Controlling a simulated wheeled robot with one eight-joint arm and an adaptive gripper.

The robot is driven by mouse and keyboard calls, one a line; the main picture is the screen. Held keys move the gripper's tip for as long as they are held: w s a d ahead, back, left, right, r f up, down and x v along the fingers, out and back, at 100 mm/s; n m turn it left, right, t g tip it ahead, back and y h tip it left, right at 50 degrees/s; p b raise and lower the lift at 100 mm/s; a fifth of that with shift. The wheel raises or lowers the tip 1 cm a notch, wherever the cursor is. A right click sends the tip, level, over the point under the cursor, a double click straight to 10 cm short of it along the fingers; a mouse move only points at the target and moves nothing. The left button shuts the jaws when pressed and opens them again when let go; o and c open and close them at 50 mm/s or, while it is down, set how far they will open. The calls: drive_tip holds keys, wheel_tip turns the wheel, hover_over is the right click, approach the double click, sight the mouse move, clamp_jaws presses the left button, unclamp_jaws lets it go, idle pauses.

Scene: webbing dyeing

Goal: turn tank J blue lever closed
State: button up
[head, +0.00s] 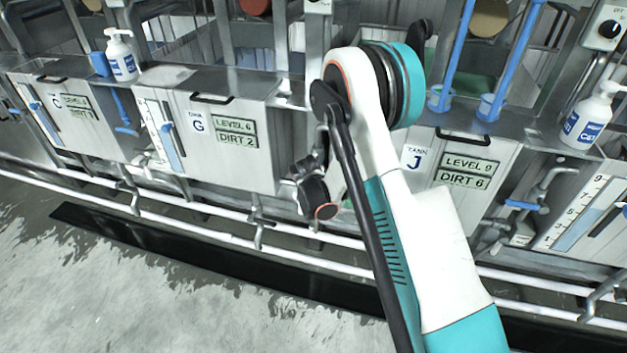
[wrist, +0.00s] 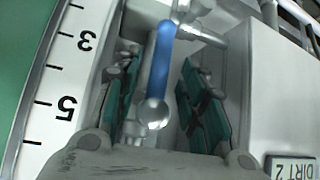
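The blue lever (wrist: 162,62) shows in the wrist view, running up the picture from a round metal hub (wrist: 152,112). It lies between the two green-padded fingers of my gripper (wrist: 172,105). The fingers are apart, with a visible gap on both sides of the lever. The lever cannot be made out there.
A numbered gauge (wrist: 62,85) stands left of the fingers in the wrist view. A panel with a DIRT 2 sign (wrist: 291,168) is at right. In the head view, white pipes (head: 200,233) run low along the tanks. A soap bottle (head: 590,118) stands at right. The floor (head: 120,290) in front is clear.

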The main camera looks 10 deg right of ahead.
drive_tip(key=b+x, duration=0.2)
drive_tip(key=x, duration=0.5)
drive_tip(key=shift+w+f, duration=0.15)
clamp_jaws()
